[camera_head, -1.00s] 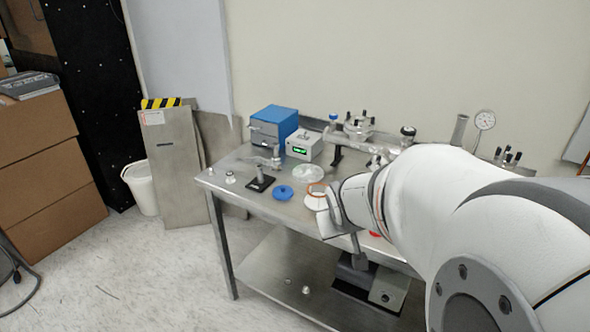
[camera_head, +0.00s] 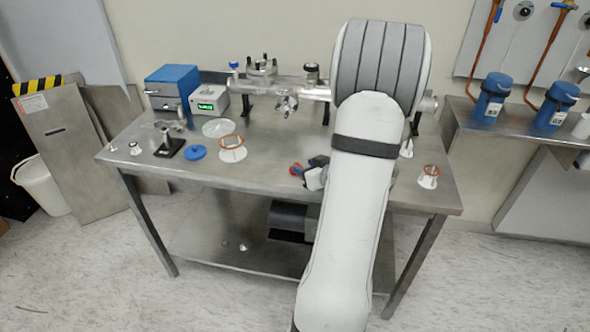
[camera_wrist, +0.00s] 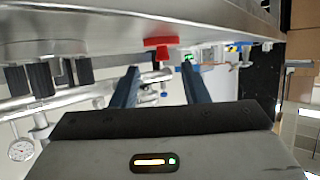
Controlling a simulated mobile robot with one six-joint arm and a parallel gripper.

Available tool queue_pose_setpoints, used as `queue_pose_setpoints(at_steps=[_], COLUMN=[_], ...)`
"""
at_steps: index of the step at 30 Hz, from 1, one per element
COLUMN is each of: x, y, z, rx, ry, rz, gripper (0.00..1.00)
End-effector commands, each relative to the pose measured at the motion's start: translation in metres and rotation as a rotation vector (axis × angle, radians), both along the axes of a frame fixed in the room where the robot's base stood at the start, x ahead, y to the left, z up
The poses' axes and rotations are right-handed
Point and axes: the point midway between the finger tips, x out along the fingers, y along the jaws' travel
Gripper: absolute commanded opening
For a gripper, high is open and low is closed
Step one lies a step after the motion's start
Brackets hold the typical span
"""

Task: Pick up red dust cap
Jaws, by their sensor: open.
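The red dust cap (camera_head: 296,170) lies on the steel bench near its front edge, just left of my gripper (camera_head: 308,173) in the head view. My arm hides much of the gripper there. In the wrist view, which looks upside down, the red cap (camera_wrist: 161,45) sits against the bench surface (camera_wrist: 100,25). It is beyond the tips of my two open fingers (camera_wrist: 161,72), sideways about midway between them. The fingers do not appear to touch it, and nothing is held between them.
Metal vacuum piping (camera_head: 290,88) runs behind. Another ringed stand (camera_head: 428,179) is at the right. The bench front between the white stand and red cap is clear.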

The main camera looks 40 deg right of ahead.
Motion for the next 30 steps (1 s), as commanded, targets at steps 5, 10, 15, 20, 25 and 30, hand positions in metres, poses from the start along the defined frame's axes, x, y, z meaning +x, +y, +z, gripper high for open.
queue_pose_setpoints(at_steps=[5, 10, 15, 20, 25, 30], x=[0.023, 0.043, 0.047, 0.047, 0.047, 0.046], y=[0.002, 0.001, 0.0, -0.001, -0.001, -0.001], z=[-0.013, -0.021, -0.023, -0.023, -0.023, -0.024], rx=[0.0, -0.001, -0.001, -0.001, -0.001, 0.0], ry=[0.002, 0.001, 0.002, 0.002, 0.002, 0.004], rz=[0.003, 0.0, -0.002, -0.003, -0.003, -0.003], gripper=[0.41, 0.41, 0.41, 0.39, 0.25, 0.12])
